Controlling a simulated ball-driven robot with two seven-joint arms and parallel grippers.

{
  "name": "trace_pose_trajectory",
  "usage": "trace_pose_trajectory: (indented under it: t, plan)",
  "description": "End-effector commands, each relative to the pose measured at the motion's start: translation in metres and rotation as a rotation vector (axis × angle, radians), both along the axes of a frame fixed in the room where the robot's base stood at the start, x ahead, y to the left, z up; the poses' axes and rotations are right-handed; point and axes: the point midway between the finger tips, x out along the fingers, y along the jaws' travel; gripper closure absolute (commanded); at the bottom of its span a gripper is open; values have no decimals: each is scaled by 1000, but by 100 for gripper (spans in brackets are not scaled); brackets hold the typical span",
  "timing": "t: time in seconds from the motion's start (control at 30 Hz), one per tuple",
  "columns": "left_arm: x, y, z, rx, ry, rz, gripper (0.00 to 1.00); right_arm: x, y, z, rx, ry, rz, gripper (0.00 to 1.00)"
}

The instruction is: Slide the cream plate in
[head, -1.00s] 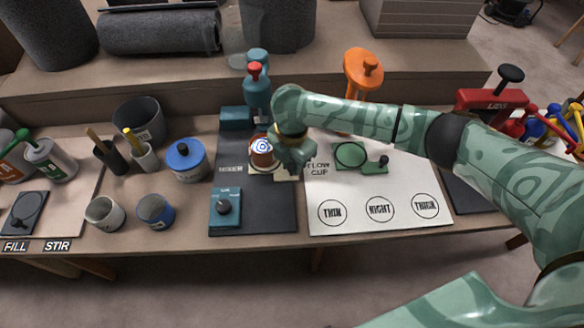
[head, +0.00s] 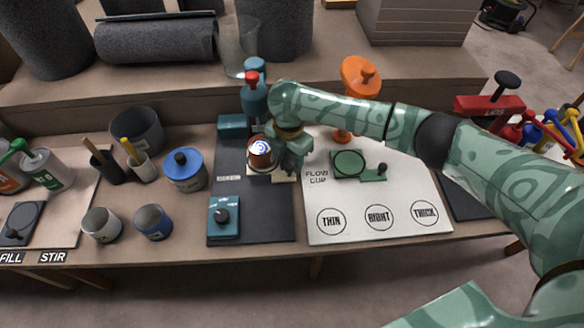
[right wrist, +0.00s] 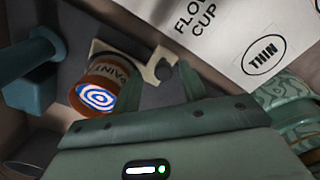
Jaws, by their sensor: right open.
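The cream plate (head: 284,178) lies on the dark mat (head: 262,222), partly hidden by the paint can and my right gripper. In the right wrist view, the plate (right wrist: 128,57) shows beyond the can, with a dark knob (right wrist: 163,70) at its near right edge. The brown can (head: 261,156) holds a blue and white spiral; it also shows in the right wrist view (right wrist: 99,92). My right gripper (head: 284,164) is open beside the can, close to the plate. In the right wrist view, its fingers (right wrist: 150,88) point toward the knob, with nothing held. My left gripper is out of view.
A teal mixer (head: 254,98) stands behind the can. A teal box with a knob (head: 223,217) is in front. Several pots and cups stand left.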

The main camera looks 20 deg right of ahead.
Motion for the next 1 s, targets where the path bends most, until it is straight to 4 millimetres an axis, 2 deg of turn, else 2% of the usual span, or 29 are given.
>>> trace_pose_trajectory:
  t: [0.03, 0.07, 0.2, 0.37, 0.5, 0.7, 0.83, 1.0]
  plan:
    - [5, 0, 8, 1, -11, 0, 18, 2, 0, 18, 1, -8, -1, 57]
    - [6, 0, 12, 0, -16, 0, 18, 2, 0, 26, 0, -10, -1, 57]
    - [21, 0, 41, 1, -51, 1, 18, -22, 7, 63, 1, -13, 3, 57]
    - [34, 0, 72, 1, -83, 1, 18, -55, 15, 97, 0, -9, 3, 57]
    - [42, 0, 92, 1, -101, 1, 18, -89, 25, 108, 0, -7, 3, 57]
    - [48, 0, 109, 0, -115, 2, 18, -122, 35, 118, 0, -4, 1, 57]
    - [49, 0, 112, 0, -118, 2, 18, -131, 37, 119, -1, -3, 0, 57]
    - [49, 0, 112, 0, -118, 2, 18, -134, 38, 118, 0, -2, -1, 57]
